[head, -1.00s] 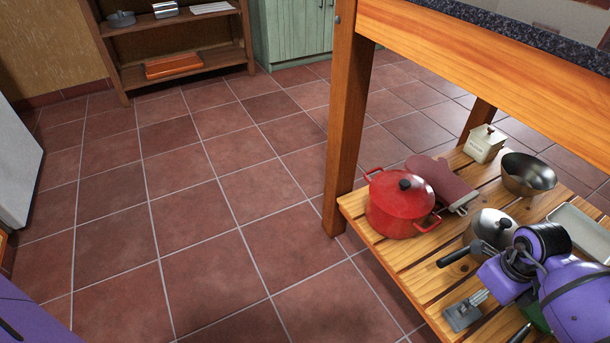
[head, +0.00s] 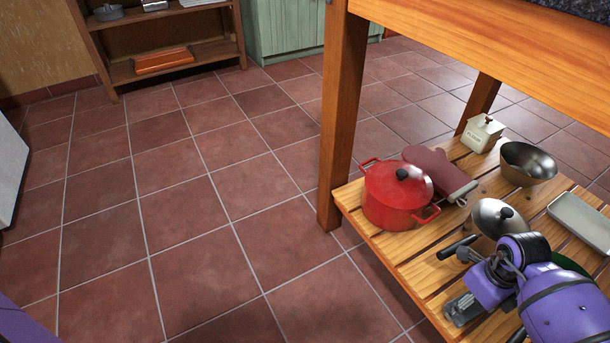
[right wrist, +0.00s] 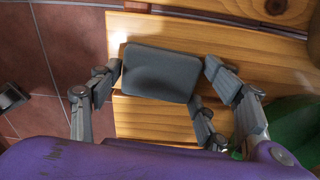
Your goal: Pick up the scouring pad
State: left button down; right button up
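The scouring pad appears to be the dark grey rounded rectangle (right wrist: 160,73) lying on the wooden slats in the right wrist view. My right gripper (right wrist: 163,75) is open above it, with fingers to the left and right of the pad. The left finger is close to the pad's edge; I cannot tell whether it touches. In the head view my right gripper (head: 464,308) is low over the near edge of the slatted shelf, and I cannot make out the pad separately there. My left gripper is out of view.
The slatted shelf (head: 398,262) also holds a red pot (head: 392,200), oven mitt (head: 440,172), lidded metal pan (head: 490,222), metal bowl (head: 528,165), cream box (head: 482,133) and grey tray (head: 580,222). A table leg (head: 338,120) rises at its corner. The tiled floor left is clear.

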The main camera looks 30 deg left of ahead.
jog(key=c, duration=0.4)
jog(key=shift+o, duration=0.2)
jog(key=shift+r+p, duration=0.4)
jog(key=shift+r, duration=0.25)
notch_tip(320, 180, up, 3)
jog(key=shift+s+f+p, duration=0.1)
jog(key=shift+s+p, duration=0.05)
jog(key=shift+p, duration=0.75)
pick_arm(q)
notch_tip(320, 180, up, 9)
jog(key=p, duration=0.7)
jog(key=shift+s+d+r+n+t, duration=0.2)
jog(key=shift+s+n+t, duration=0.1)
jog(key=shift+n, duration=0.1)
pick_arm(e)
jog(key=s+a+r, duration=0.1)
jog(key=s+r, duration=0.8)
jog(key=s, duration=0.4)
jog(key=shift+s, duration=0.4)
jog(key=shift+f, duration=0.1)
